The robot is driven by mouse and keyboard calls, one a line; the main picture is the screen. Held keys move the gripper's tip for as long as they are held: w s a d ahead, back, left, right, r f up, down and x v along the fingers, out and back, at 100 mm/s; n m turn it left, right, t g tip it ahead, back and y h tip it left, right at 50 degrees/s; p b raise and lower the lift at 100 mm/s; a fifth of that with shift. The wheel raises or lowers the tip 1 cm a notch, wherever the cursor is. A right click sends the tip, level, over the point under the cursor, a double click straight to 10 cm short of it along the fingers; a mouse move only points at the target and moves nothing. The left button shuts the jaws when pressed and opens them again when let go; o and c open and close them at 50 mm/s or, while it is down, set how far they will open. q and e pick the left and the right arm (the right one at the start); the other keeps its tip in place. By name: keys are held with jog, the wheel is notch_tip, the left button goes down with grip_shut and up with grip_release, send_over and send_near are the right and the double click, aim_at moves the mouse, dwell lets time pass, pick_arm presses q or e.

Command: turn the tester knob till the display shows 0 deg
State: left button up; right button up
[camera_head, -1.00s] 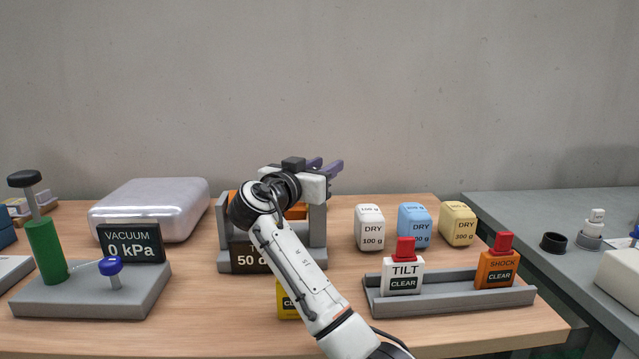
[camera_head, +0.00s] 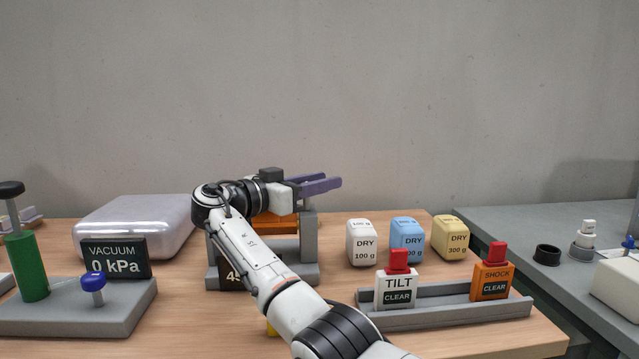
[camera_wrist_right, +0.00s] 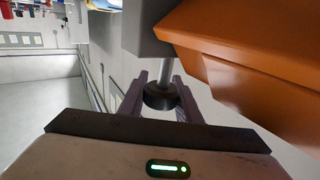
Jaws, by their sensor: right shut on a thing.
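The tester (camera_head: 309,240) is a grey stand with an orange block (camera_head: 275,226) held between its uprights. Its dark display (camera_head: 228,277) is partly hidden by my right arm; the digits "45" can be made out. My right gripper (camera_head: 322,184) is at the top right of the tester, its purple fingers pointing right. In the right wrist view the black tester knob (camera_wrist_right: 160,97), on a metal shaft, sits between the purple fingers (camera_wrist_right: 160,100), which are shut on it. The knob is hidden in the head view. My left gripper is out of view.
The vacuum unit (camera_head: 60,318) with its 0 kPa display and a silver case (camera_head: 135,222) are at left. White, blue and yellow DRY packs (camera_head: 362,243) stand at right behind a grey rail (camera_head: 440,314) holding TILT and SHOCK labels (camera_head: 397,290).

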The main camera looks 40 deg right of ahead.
jog(key=shift+d+r, duration=0.1)
jog(key=shift+r, duration=0.2)
jog(key=o, duration=1.1)
jog(key=shift+f, duration=0.1)
jog(key=shift+c, duration=0.2)
jog(key=a, duration=1)
jog(key=shift+s+a, duration=0.15)
jog(key=shift+s, duration=0.2)
